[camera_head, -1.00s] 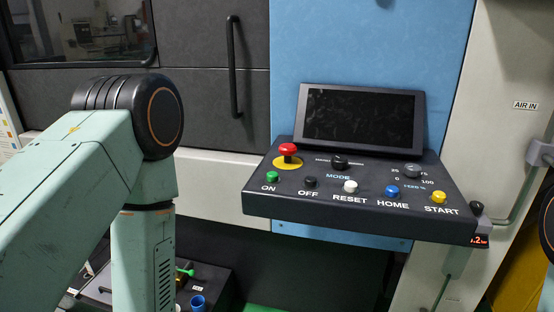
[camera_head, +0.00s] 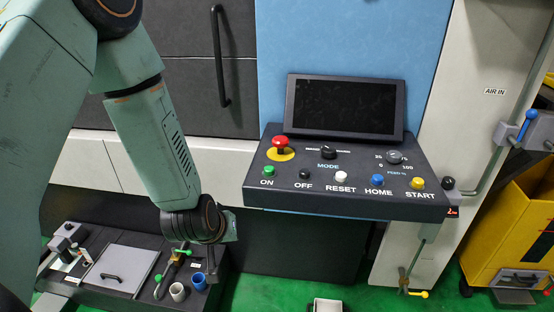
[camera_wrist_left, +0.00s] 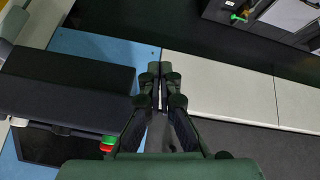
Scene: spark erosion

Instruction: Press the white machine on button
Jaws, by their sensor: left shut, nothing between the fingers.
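The dark control panel (camera_head: 346,196) juts from the machine's blue front in the head view. Its green button (camera_head: 268,171) is labelled ON, at the left of the front row. The white button (camera_head: 341,177) is labelled RESET, in the middle. My left arm reaches down to a wrist left of the panel, apart from it; its gripper fingers are mostly hidden there. In the left wrist view my left gripper (camera_wrist_left: 160,78) has its fingers together, with nothing held. My right gripper is not in view.
A red mushroom button (camera_head: 280,143) on yellow, a black screen (camera_head: 345,106) and black, blue and yellow buttons share the panel. A low dark bench (camera_head: 110,290) with cups and a green-handled tool stands below my left wrist. A yellow cart (camera_head: 510,235) stands at right.

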